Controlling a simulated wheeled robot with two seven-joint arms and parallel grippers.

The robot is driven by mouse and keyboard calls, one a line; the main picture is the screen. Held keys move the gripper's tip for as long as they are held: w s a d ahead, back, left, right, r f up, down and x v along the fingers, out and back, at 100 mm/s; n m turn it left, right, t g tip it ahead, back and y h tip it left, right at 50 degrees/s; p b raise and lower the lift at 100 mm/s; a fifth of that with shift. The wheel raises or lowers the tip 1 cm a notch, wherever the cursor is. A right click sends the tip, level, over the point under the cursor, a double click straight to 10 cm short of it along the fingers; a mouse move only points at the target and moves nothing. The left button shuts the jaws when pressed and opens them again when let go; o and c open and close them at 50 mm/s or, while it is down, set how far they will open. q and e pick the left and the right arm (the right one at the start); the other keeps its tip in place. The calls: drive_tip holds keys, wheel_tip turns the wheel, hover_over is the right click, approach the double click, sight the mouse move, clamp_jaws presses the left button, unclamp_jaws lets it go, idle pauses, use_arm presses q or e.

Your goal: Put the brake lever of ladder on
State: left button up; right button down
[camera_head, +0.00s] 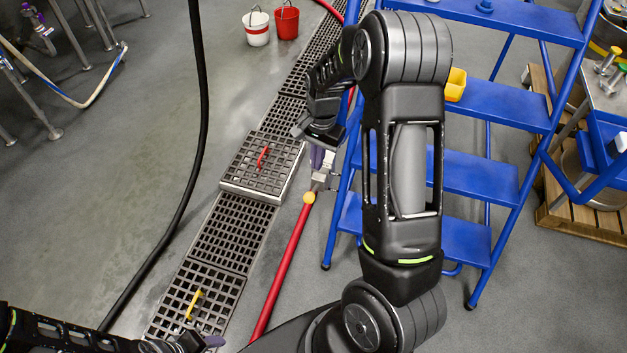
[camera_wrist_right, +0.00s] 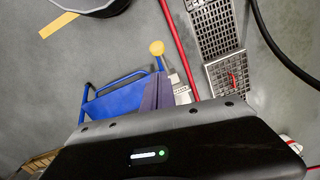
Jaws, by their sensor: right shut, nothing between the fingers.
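The blue step ladder (camera_head: 440,170) stands right of the floor drain, partly behind my right arm. Its brake lever has a yellow ball knob (camera_head: 309,198) beside a grey metal bracket (camera_head: 320,181) on the ladder's left side. In the right wrist view the knob (camera_wrist_right: 156,47) sticks out beyond my fingers, and the bracket (camera_wrist_right: 181,89) is beside them. My right gripper (camera_head: 318,160) is shut and empty, just above the knob in the head view. Whether it touches the lever is unclear. My left gripper (camera_head: 208,343) is at the bottom edge; its fingers are mostly hidden.
A red hose (camera_head: 284,265) and a black hose (camera_head: 198,110) lie along the drain grating (camera_head: 232,232). One grate panel with a red handle (camera_head: 263,156) is raised. White (camera_head: 257,28) and red (camera_head: 286,24) buckets stand at the back. A yellow container (camera_head: 456,84) sits on a ladder step.

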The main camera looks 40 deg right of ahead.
sight(314, 192)
drive_tip(key=shift+f, duration=0.1)
drive_tip(key=f, duration=0.3)
drive_tip(key=f+p, duration=0.1)
drive_tip(key=f, duration=0.5)
drive_tip(key=shift+a+f, duration=0.3)
drive_tip(key=shift+f, duration=0.1)
